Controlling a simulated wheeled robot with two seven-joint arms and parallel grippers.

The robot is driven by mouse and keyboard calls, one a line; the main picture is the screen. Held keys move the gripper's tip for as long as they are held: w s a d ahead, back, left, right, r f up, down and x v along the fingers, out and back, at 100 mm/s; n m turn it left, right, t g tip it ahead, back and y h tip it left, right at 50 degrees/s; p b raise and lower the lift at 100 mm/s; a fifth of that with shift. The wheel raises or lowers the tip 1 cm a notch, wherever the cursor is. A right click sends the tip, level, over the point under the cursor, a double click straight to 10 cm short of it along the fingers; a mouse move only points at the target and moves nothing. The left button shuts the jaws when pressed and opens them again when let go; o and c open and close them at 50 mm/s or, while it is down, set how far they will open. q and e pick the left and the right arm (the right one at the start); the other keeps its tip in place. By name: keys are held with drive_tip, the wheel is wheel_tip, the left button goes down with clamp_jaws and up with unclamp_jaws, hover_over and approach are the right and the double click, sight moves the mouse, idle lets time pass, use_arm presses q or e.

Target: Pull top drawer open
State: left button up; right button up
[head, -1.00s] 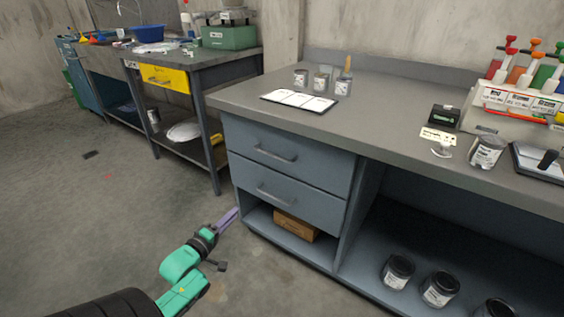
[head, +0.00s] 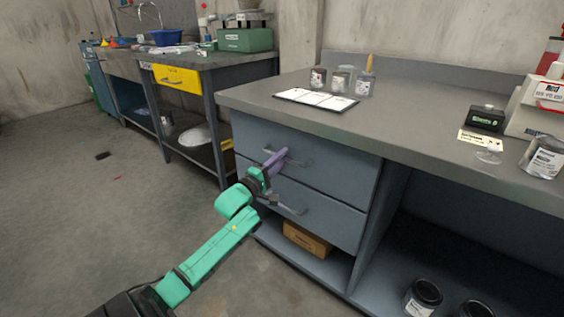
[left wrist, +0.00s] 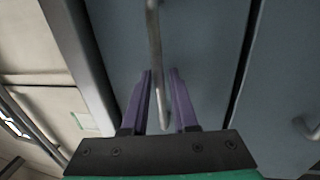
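The top drawer (head: 335,169) is a blue-grey front under the worktop and looks shut. Its metal bar handle (head: 298,162) is partly hidden by my gripper. My left gripper (head: 276,159) has purple fingers and is at the left part of this handle. In the left wrist view, the handle bar (left wrist: 155,55) runs between the two spread fingers of the left gripper (left wrist: 162,78), with gaps on both sides. The lower drawer (head: 333,215) is shut, and its handle (head: 290,207) is just below my gripper. My right gripper is not in view.
The grey worktop (head: 400,136) overhangs the drawers and carries jars and a white sheet (head: 316,99). A cardboard box (head: 307,240) lies on the shelf below. Paint cans (head: 423,297) stand in the open bay at right. The floor (head: 120,210) before the drawers is clear.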

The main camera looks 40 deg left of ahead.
use_arm(q)
drive_tip(key=shift+w, duration=0.15)
clamp_jaws()
idle(1.4)
